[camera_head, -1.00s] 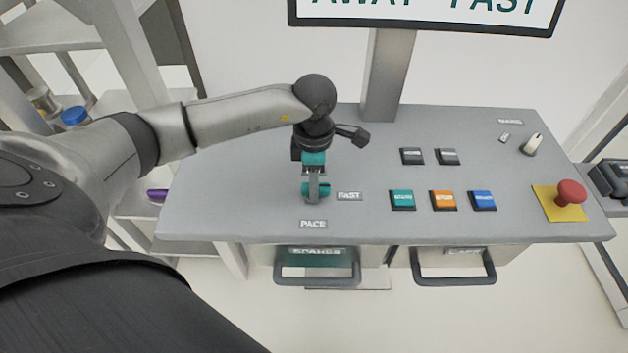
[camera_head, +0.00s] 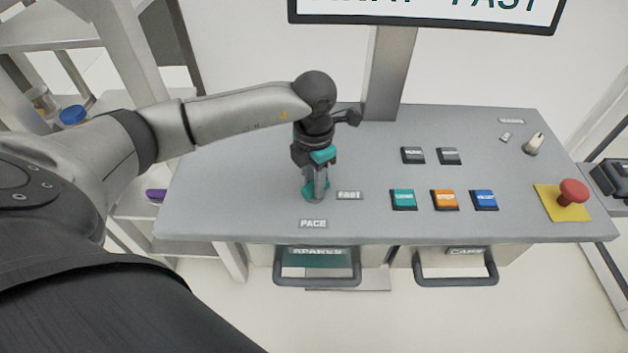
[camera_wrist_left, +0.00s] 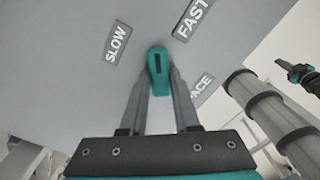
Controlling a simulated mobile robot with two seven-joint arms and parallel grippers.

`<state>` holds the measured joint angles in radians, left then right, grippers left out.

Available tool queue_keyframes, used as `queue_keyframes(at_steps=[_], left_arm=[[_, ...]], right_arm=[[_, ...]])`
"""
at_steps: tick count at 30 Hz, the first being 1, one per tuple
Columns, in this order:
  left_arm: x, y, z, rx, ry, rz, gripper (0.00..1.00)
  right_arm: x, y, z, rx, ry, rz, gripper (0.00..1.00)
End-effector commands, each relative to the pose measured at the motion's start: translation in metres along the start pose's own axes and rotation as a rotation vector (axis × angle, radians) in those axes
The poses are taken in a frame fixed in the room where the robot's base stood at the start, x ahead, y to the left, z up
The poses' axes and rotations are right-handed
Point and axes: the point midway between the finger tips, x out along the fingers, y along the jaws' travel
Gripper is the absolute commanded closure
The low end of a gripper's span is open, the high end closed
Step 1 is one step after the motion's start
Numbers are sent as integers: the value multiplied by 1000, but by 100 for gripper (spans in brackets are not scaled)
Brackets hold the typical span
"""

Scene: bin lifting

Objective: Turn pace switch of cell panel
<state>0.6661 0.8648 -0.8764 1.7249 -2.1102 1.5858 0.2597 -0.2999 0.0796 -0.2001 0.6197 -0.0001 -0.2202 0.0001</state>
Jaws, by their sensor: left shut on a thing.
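The cell panel (camera_head: 240,170) is a grey sloped console. The pace switch (camera_wrist_left: 158,68) is a teal knob with a dark mark, seen in the left wrist view between the SLOW label (camera_wrist_left: 117,44) and the FAST label (camera_wrist_left: 193,18). The PACE label (camera_head: 313,224) is below it in the head view. My left gripper (camera_head: 315,193) points down from above and is shut on the pace switch, one finger on each side; it hides most of the knob in the head view. The FAST label (camera_head: 349,195) is just right of the gripper.
Green (camera_head: 403,199), orange (camera_head: 444,200) and blue (camera_head: 484,200) buttons sit right of the gripper, with two dark buttons above. A red emergency button (camera_head: 572,193) and a small pale knob (camera_head: 534,144) are at the right.

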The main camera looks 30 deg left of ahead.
Motion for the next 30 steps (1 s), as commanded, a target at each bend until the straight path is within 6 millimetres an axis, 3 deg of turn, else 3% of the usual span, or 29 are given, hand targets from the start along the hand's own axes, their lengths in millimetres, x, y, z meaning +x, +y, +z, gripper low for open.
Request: queue_keyframes(at_steps=[18, 30], left_arm=[[-1, 0, 0, -581, -1, 0, 100], [-2, 1, 1, -862, -3, 0, 100]], right_arm=[[-3, 0, 0, 0, 0, 0, 100], [-7, 0, 0, 0, 0, 0, 100]])
